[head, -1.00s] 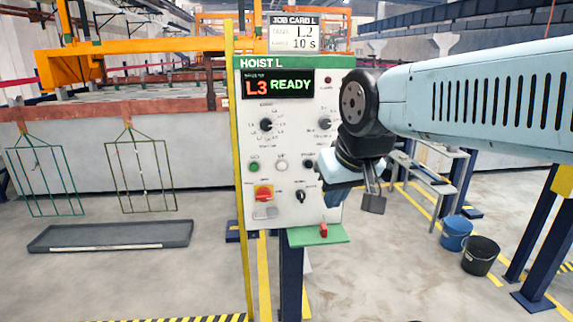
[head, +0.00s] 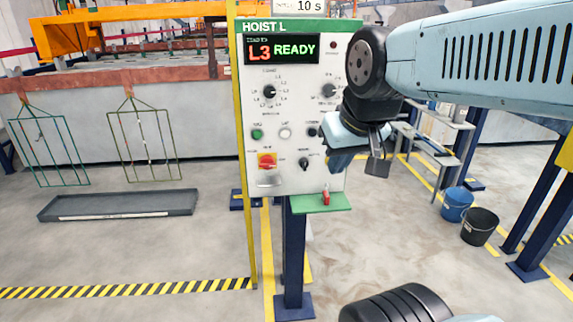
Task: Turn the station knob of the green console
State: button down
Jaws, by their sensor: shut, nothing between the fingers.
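The console (head: 255,183) has a white panel with a green header reading HOIST L and a green ledge below. Its display (head: 282,49) reads L3 READY. The station knob (head: 269,92) looks to be the black dial at upper left, ringed by small marks too small to read surely. A second black dial (head: 329,91) sits at upper right. My arm hides part of the panel's right side.
Below the dials are a green button (head: 257,134), a white button (head: 285,133), a red-and-yellow switch (head: 267,160) and a black selector (head: 304,164). A yellow post (head: 246,220) stands left of the console. Buckets (head: 480,226) stand at right. A grey tray (head: 118,205) lies left.

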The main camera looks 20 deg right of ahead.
aim_at(269, 91)
jog(key=k, duration=1)
jog(key=z, duration=0.7)
jog(key=i, duration=0.8)
jog(key=z, duration=0.1)
